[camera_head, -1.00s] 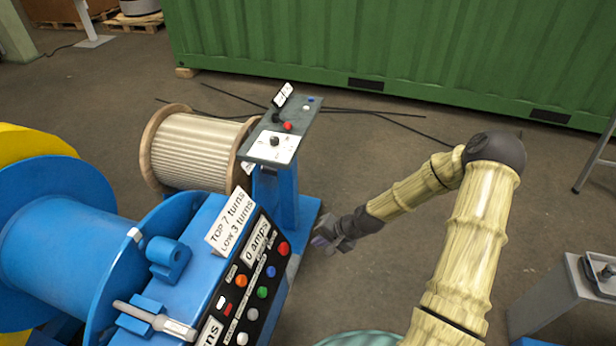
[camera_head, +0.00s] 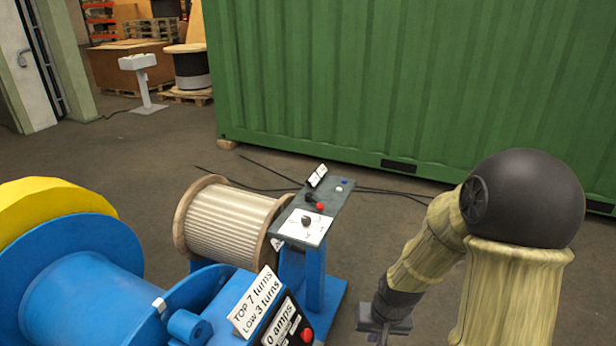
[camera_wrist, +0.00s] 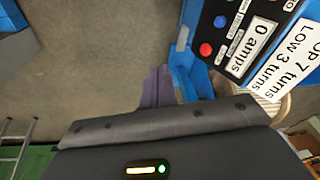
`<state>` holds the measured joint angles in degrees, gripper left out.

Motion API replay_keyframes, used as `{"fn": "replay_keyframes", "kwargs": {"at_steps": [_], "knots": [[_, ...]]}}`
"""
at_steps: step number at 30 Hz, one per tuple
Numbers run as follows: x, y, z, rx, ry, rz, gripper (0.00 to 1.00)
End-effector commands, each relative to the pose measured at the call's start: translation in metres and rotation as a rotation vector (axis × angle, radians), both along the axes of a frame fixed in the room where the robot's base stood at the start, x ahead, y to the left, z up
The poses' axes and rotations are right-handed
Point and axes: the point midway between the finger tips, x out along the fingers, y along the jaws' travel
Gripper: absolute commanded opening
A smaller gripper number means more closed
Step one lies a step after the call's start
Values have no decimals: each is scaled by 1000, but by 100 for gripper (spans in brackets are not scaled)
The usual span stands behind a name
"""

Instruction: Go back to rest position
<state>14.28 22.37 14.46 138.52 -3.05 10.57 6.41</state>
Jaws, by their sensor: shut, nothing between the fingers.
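My gripper (camera_head: 378,338) shows at the lower edge of the head view, partly cut off, hanging at the end of my bent arm. It is to the right of the blue control stand (camera_head: 312,290) and apart from it. In the wrist view the purple fingers of my gripper (camera_wrist: 160,86) are together, with grey floor (camera_wrist: 90,60) beyond them. They are empty. The control panel with coloured buttons (camera_wrist: 238,28) and its "TOP 7 turns" sign (camera_wrist: 290,60) lie to the right in the wrist view.
A blue machine with a large drum (camera_head: 85,305) fills the lower left. A cable reel (camera_head: 225,225) stands behind the stand. A green container (camera_head: 400,90) closes off the back. Black cables (camera_head: 265,172) lie on the floor. A ladder (camera_wrist: 18,150) shows at lower left in the wrist view.

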Motion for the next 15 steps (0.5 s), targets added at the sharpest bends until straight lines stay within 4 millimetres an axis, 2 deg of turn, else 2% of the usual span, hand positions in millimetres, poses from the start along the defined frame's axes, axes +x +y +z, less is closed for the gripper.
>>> {"fn": "replay_keyframes", "kwargs": {"at_steps": [1, 3, 9, 15], "knots": [[-6, -1, 15, -24, -14, 13, 0], [-16, -3, 32, -51, -25, 29, 0], [-48, -5, 74, -93, -60, 59, 0], [-65, -6, 90, -98, -73, 72, 0]]}}
